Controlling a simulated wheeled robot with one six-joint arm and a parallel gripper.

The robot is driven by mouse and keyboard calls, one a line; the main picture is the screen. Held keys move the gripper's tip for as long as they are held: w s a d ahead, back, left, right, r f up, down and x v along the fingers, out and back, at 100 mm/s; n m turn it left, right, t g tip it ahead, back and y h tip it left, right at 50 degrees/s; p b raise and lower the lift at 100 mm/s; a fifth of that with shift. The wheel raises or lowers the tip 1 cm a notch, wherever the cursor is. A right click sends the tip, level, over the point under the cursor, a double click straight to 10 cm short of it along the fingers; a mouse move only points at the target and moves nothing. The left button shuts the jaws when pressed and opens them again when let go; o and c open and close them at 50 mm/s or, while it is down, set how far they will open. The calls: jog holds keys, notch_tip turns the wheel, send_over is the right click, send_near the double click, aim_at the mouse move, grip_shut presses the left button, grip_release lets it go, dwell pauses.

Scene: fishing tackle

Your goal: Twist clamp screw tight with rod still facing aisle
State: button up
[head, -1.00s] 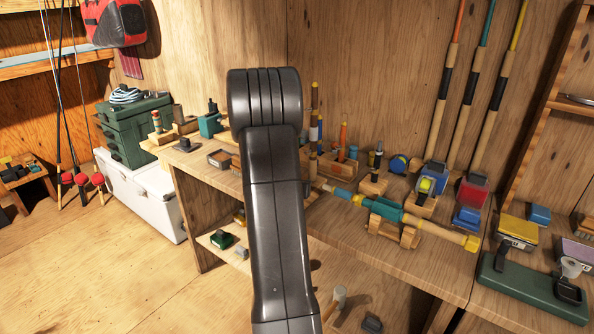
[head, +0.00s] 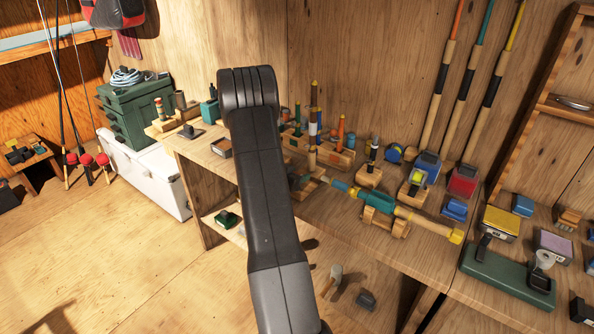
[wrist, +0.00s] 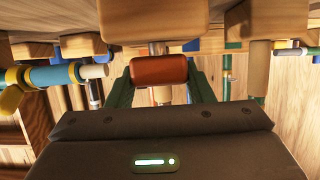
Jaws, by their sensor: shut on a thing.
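In the wrist view my gripper (wrist: 160,80) has its green fingers on either side of a red-brown, rounded knob (wrist: 159,69), apparently the clamp screw's handle, and is shut on it. A pale wooden block (wrist: 155,22) is right beside the knob, with a thin shaft between them. A teal and yellow rod (wrist: 48,77) lies to the left in that view. In the head view the rod (head: 385,208) rests on a wooden cradle on the bench, its yellow-tipped end toward the lower right. My arm hides the gripper and the knob there.
The bench holds wooden blocks, a blue box (head: 454,209), a red box (head: 463,180) and a green tool (head: 508,277) at the right. Three rods lean on the back wall. A green case (head: 140,115) stands on a white cooler (head: 140,170). Floor at lower left is clear.

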dwell(0.4)
jog(key=o, duration=1)
jog(key=shift+h, duration=0.3)
jog(key=b+v, duration=0.2)
jog(key=v, duration=1.1)
jog(key=shift+s+a+r, duration=0.25)
jog(key=shift+r, duration=0.05)
jog(key=p+x, duration=0.2)
jog(key=x, duration=1.2)
jog(key=shift+s+f, duration=0.1)
jog(key=shift+f, duration=0.05)
